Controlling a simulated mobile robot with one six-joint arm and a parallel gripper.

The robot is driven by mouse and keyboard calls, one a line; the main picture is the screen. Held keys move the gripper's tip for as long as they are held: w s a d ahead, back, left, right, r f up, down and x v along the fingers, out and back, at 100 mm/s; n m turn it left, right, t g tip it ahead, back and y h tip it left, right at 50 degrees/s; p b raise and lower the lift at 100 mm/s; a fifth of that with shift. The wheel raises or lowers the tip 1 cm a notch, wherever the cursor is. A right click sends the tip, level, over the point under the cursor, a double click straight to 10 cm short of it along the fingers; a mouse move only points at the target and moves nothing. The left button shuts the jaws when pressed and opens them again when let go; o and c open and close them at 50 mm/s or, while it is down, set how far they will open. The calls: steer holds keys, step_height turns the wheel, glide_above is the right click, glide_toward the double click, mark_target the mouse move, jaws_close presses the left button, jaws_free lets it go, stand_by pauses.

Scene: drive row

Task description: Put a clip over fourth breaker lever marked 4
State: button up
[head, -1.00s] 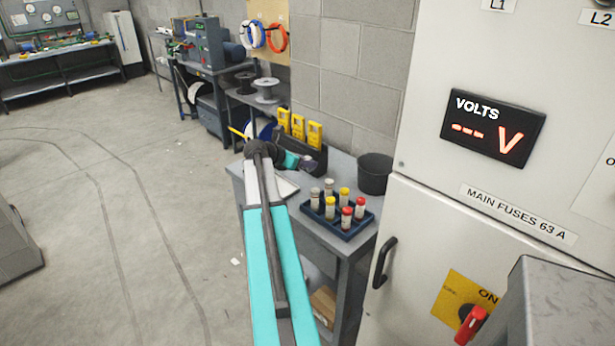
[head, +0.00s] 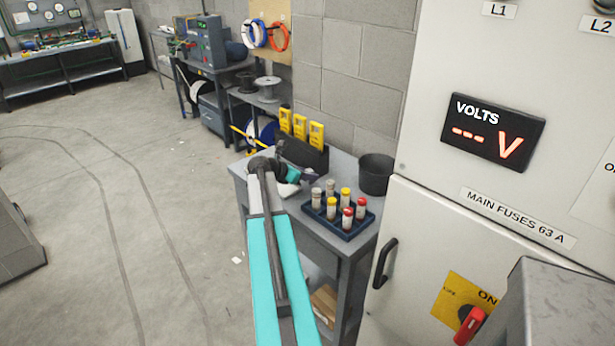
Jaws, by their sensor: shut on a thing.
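My gripper (head: 309,173) is at the end of my teal and grey arm, above the back part of a small grey workbench. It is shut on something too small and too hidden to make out. Just behind it, three yellow pieces (head: 300,127) stand in a row in a dark holder; I cannot tell whether they are clips. No breaker lever and no mark 4 show in this view.
On the bench (head: 290,213), a dark blue tray (head: 343,231) holds several capped cylinders. A dark bin (head: 375,174) stands behind it. A light cabinet (head: 425,110) with a voltmeter (head: 493,131) and red switch (head: 469,326) fills the right.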

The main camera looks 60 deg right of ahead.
steer(key=shift+f, duration=0.55)
steer(key=shift+f, duration=0.15)
steer(key=o, duration=1.1)
steer(key=shift+r, duration=0.2)
steer(key=shift+w+a+r, duration=0.15)
steer(key=shift+a+r, duration=0.15)
steer(key=shift+a, duration=0.3)
steer(key=b+v, duration=0.2)
steer(key=v, duration=0.8)
steer(key=shift+a, duration=0.25)
steer(key=shift+w+r, duration=0.15)
steer(key=shift+c, duration=0.4)
